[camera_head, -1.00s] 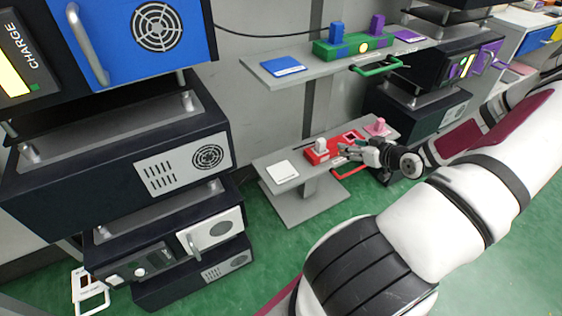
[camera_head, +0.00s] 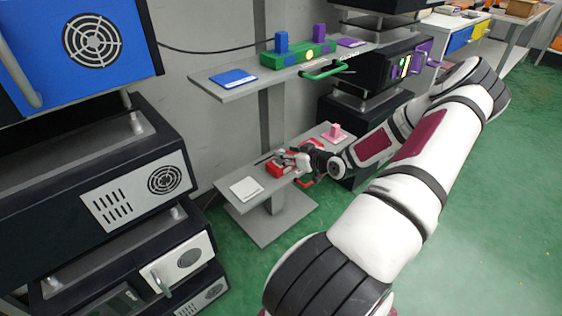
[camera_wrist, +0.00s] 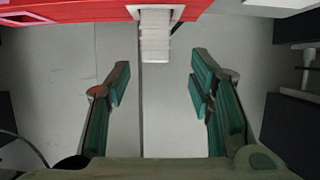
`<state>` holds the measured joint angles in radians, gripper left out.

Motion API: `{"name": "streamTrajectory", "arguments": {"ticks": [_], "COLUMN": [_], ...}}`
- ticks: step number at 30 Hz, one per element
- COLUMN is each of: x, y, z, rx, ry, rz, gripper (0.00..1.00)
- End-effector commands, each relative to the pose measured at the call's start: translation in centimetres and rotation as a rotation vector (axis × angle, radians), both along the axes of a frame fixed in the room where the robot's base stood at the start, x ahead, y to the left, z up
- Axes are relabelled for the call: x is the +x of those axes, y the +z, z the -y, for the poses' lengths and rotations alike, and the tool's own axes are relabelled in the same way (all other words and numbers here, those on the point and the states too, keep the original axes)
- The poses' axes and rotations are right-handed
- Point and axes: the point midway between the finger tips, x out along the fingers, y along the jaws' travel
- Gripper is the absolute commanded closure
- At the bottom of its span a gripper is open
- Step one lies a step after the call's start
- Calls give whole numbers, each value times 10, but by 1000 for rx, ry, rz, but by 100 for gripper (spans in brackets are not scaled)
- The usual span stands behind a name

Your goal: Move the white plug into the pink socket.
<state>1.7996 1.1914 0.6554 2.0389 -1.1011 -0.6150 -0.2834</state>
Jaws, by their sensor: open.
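The white plug (camera_wrist: 155,42) sticks out of a white-framed socket in the red block (camera_wrist: 90,14) at the top of the wrist view. In the head view the red block (camera_head: 277,171) is on the lower shelf, and my gripper hides most of the plug. The pink socket (camera_wrist: 22,18) shows as a pink square outline on the red block, at the top left of the wrist view. My gripper (camera_wrist: 158,78) is open and empty. Its two fingers are spread to either side of the plug's line, with the plug beyond their tips. My gripper also shows in the head view (camera_head: 285,157).
A white pad (camera_head: 246,188) lies left of the red block, and a pink plug (camera_head: 336,131) stands to its right. A red handle (camera_head: 305,182) is at the block's front. The upper shelf (camera_head: 222,94) with a green block (camera_head: 290,57) overhangs behind. Dark cabinets stand left.

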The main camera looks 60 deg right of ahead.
Motion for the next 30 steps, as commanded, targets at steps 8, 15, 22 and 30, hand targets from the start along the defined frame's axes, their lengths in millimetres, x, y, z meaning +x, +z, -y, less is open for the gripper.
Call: {"name": "streamTrajectory", "arguments": {"ticks": [8,15,22,30], "x": [32,39,38,38], "y": [-21,-21,-21,-21], "z": [11,14,14,13], "rx": [1,-1,1,0], "ry": [2,-1,0,0], "rz": [1,1,0,0], "gripper": [52,52,90,100]}}
